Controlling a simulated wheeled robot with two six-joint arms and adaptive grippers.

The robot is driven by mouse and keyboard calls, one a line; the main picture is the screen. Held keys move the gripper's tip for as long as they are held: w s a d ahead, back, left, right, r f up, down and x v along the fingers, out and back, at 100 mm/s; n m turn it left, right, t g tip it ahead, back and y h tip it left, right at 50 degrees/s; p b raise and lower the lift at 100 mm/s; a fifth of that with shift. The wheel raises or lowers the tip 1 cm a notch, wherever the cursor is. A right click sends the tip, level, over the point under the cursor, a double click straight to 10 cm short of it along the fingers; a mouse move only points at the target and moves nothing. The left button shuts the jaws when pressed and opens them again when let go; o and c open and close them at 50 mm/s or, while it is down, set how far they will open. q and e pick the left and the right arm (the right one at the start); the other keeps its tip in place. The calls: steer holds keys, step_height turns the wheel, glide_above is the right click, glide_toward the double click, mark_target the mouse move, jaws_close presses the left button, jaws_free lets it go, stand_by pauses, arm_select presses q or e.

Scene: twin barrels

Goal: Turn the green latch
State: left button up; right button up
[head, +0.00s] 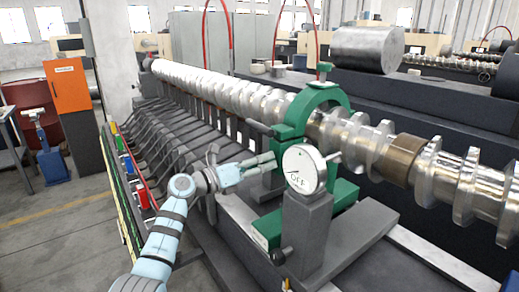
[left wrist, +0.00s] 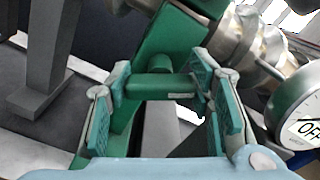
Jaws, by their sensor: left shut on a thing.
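The green latch (left wrist: 152,87) is a short green bar on a green frame, seen in the left wrist view. My left gripper (left wrist: 160,92) is shut on it, with one finger pad at each end of the bar. In the head view, my left gripper (head: 268,164) reaches from the left to the green ring-shaped clamp (head: 322,97) around the shiny shaft. The latch itself is hard to make out there, behind the fingers and the dial. My right gripper is in neither view.
A round white dial (head: 304,168) on a grey stand (head: 306,232) is close to the right of my left gripper. The long lobed shaft (head: 220,90) runs past the clamp. A row of dark levers (head: 160,135) lies to the left. An orange cabinet (head: 69,88) stands further left.

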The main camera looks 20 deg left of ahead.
arm_select(q)
steer(key=n+p, duration=0.6)
steer(key=shift+w+r+n+p, duration=0.1)
steer(key=shift+r+n+p, duration=0.1)
steer(key=shift+n+p, duration=0.15)
steer(key=n+p, duration=0.2)
steer(key=n, duration=0.1)
steer(key=shift+a+f, duration=0.1)
steer(key=shift+f, duration=0.05)
steer(key=shift+f+n+p, duration=0.1)
steer(key=shift+n+p, duration=0.55)
steer(key=shift+n, duration=0.5)
steer(key=o, duration=1.2)
steer(key=shift+f, duration=0.1)
steer(key=shift+c, duration=0.2)
steer(key=shift+a, duration=0.1)
